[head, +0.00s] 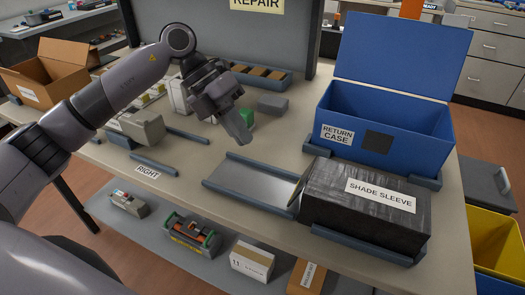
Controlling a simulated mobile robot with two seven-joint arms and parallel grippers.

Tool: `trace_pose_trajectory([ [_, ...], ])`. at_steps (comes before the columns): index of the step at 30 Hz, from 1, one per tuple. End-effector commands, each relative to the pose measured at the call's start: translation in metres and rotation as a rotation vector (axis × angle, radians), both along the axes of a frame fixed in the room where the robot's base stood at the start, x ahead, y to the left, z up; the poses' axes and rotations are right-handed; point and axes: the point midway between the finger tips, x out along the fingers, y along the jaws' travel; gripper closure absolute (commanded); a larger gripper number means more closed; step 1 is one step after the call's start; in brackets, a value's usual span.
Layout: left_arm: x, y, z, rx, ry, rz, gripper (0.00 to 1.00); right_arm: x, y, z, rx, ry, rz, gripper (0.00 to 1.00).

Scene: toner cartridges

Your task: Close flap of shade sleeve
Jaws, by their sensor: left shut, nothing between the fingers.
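The shade sleeve (375,215) is a dark grey box with a white label, lying at the right front of the table. Its flap (298,196) is a thin dark panel at the left end and stands out at an angle, so the sleeve looks open on that side. My left gripper (245,136) is shut and empty, above the table to the upper left of the flap and apart from it. Its fingers point down. My right gripper does not show. The inside of the sleeve is hidden.
A tray with a pale metal plate (252,183) lies left of the sleeve. The blue return case (440,150) stands open behind it. A green piece (247,118) and a grey block (273,104) are behind my gripper. A blue rail (154,165) lies at the front left.

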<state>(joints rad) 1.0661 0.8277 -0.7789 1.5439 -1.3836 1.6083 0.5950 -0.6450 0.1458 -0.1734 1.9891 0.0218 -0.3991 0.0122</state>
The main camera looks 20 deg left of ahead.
Motion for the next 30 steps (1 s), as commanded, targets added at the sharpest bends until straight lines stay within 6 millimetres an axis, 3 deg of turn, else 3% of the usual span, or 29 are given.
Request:
trace_pose_trajectory([
  [15, -0.003, -0.062, -0.077, -0.007, 0.003, -0.003, 1.00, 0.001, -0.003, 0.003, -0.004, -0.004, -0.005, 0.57],
  [22, -0.003, -0.090, -0.085, -0.006, 0.001, -0.003, 1.00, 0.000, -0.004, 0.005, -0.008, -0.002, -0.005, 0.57],
  [30, -0.003, -0.095, -0.088, -0.005, 0.000, 0.000, 1.00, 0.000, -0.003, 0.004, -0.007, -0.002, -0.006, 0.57],
])
